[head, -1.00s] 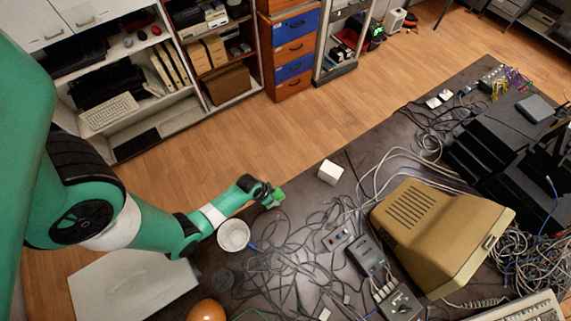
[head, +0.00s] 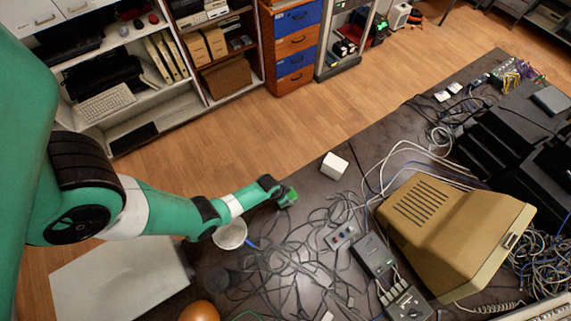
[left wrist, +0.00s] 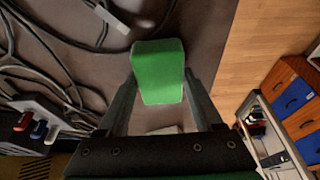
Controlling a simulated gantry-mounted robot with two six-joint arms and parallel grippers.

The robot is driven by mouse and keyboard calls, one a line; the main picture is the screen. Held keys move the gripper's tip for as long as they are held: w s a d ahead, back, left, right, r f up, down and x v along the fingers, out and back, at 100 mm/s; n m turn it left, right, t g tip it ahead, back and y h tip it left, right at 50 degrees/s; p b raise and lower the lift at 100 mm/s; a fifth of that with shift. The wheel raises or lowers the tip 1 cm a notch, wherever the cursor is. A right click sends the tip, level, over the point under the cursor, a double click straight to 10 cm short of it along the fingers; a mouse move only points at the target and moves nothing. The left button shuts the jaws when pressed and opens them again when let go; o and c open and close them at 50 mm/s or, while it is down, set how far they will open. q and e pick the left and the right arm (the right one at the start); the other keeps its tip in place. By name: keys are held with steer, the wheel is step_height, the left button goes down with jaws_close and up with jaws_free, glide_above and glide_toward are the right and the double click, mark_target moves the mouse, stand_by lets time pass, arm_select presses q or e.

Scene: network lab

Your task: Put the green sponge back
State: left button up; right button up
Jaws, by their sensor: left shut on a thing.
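The green sponge (head: 287,197) is at the end of my left arm, above the table's edge in the head view. In the left wrist view the sponge (left wrist: 159,72) sits between the two fingers of my left gripper (left wrist: 160,95), which is shut on it. The dark table top (left wrist: 195,25) lies beyond it. In the head view a white block (head: 334,166) stands on the table to the right of the sponge, and a white cup (head: 230,235) is to its lower left, partly behind my arm. My right gripper is not in view.
Tangled grey cables (head: 290,250) cover much of the table. A beige monitor (head: 450,230), a dark power box (head: 372,254) and an orange ball (head: 199,311) also stand there. The strip between the sponge and the white block is mostly clear.

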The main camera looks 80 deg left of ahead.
arm_select(q)
steer(key=o, duration=0.7)
steer(key=shift+f, duration=0.2)
steer(key=o, duration=0.5)
steer(key=shift+r, duration=0.1)
steer(key=p+v, duration=0.9)
steer(key=v, duration=0.3)
steer(key=shift+r, duration=0.15)
